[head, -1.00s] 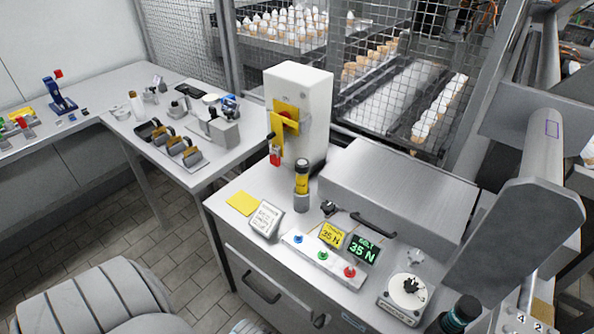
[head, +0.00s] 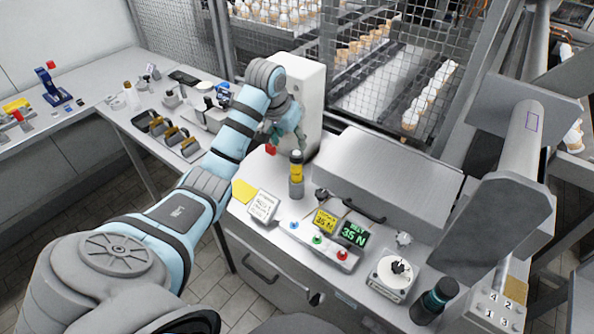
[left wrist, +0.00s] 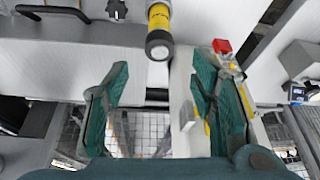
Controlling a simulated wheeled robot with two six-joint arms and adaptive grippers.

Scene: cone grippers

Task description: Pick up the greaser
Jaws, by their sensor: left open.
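The greaser appears to be the upright yellow cylinder with a dark band and grey base (head: 297,174), standing on the metal worktop (head: 262,172) in front of the white box. My left gripper (head: 288,140) is open and empty, just above and behind it in the head view, with its fingers pointing down. In the left wrist view the greaser (left wrist: 158,20) shows at the top middle, its round end beyond the gap between the open fingers (left wrist: 160,78). It is not between the fingers. My right gripper is out of view.
A steel cover (head: 390,175) lies to the right. A yellow note (head: 244,191), a tilted card (head: 264,206) and a button panel (head: 318,243) are in front.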

